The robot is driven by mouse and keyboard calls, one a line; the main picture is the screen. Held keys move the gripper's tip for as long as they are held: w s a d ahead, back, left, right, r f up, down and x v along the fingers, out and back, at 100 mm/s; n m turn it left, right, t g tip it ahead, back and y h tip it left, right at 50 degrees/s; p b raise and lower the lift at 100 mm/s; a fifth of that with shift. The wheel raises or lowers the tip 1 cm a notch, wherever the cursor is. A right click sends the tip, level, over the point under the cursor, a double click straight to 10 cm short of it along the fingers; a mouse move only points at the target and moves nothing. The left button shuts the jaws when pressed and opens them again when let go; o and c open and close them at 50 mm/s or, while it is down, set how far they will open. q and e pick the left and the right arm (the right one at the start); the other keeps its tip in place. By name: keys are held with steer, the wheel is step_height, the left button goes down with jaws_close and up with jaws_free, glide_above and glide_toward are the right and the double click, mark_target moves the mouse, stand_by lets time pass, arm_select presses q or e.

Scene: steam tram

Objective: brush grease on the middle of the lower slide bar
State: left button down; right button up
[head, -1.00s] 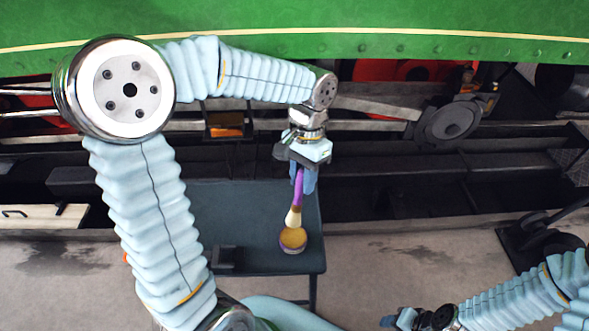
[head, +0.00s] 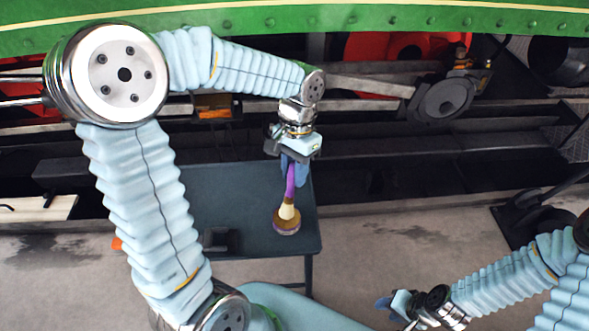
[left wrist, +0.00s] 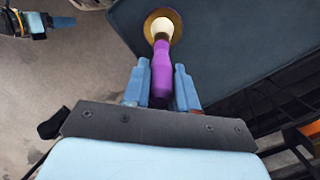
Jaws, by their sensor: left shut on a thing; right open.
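My left gripper (head: 293,168) is shut on the purple handle of a brush (head: 290,184), which hangs with its pale head downward. The brush head is at the open grease tin (head: 286,228) on the dark table, and its tip seems to be inside the tin. The left wrist view shows the purple handle (left wrist: 162,70) between the blue fingers and the tin's yellow-brown grease (left wrist: 176,25) around the brush head. My right gripper (head: 390,303) is open and empty at the lower right. The slide bars lie behind my left arm; I cannot clearly make out the lower one.
The dark table (head: 240,185) stands in front of the tram's running gear, with a small dark block (head: 217,239) on it. The green tram side (head: 400,18) overhangs at the top. A round crank (head: 445,98) is at the right. Bare floor lies right of the table.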

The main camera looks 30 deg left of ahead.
mark_target(294, 165)
arm_select(q)
steer(key=shift+f+b, duration=0.35)
steer(key=shift+f, duration=0.35)
stand_by(1.5)
steer(key=p+v, duration=0.2)
steer(key=s+p+v, duration=0.1)
steer(key=p+v, duration=0.1)
steer(key=v, duration=0.1)
steer(key=shift+d+r, duration=0.15)
steer(key=shift+r, duration=0.15)
steer(key=shift+v, duration=0.85)
steer(key=shift+s, duration=0.2)
